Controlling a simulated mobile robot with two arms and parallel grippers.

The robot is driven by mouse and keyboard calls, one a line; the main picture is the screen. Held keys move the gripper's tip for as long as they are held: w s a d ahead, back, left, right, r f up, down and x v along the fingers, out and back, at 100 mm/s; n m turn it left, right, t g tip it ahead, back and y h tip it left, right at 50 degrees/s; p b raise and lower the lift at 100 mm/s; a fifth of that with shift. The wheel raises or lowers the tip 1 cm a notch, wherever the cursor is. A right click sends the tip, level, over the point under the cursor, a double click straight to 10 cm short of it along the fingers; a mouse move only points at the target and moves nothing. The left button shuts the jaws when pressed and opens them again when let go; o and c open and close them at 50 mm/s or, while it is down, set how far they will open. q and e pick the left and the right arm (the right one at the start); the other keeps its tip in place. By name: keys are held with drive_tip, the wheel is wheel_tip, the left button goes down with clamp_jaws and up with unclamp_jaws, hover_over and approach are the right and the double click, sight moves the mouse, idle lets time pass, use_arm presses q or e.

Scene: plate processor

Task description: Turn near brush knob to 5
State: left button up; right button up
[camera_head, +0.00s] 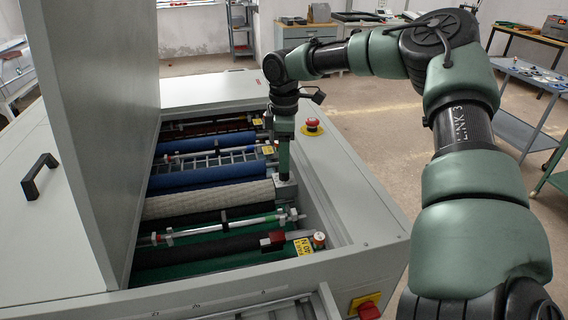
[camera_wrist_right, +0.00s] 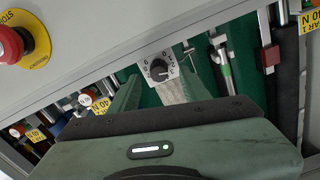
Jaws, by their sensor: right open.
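The near brush knob (camera_wrist_right: 158,68) shows in the right wrist view as a round black dial on a white plate with numbers around it. It sits at the end of a grey block (camera_wrist_right: 171,90). The number it points to is too small to read surely. My right gripper (camera_head: 284,176) points down into the open plate processor at the right end of the rollers. In the wrist view its two green fingers are apart, one on each side of the knob, with a visible gap. In the head view the gripper hides the knob. My left gripper is not in view.
A red emergency stop (camera_head: 312,125) on a yellow disc sits on the machine's right rim. Blue and pale rollers (camera_head: 205,200) lie to the left. The raised lid (camera_head: 95,110) stands on the left.

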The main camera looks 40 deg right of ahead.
drive_tip(key=shift+w+f, duration=0.15)
drive_tip(key=shift+f, duration=1.4)
clamp_jaws()
